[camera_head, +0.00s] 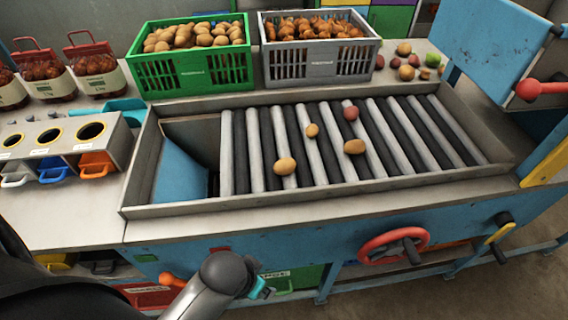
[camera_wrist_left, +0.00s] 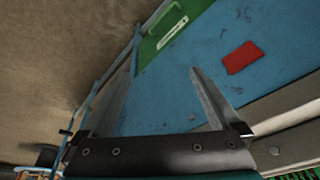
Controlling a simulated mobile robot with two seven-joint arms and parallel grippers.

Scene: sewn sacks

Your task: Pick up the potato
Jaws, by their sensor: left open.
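Several potatoes lie apart on the roller bed (camera_head: 500,158) in the head view. One yellow-brown potato (camera_head: 285,166) is nearest the front left. A small one (camera_head: 312,130) lies behind it, a larger one (camera_head: 354,146) lies to the right, and a reddish one (camera_head: 350,113) lies at the back. My left gripper shows in the wrist view (camera_wrist_left: 164,70) with its two fingers apart and nothing between them. It faces the blue front panel (camera_wrist_left: 205,65). In the head view my left arm is low, in front of the bench; its fingertips are not clear. My right gripper is not seen.
A green crate of potatoes (camera_head: 190,72) and a grey crate of brown produce (camera_head: 320,66) stand behind the rollers. A raised metal rim (camera_head: 330,200) surrounds the bed. A red handwheel (camera_head: 394,243) sticks out of the front. A blue hopper (camera_head: 490,45) stands right.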

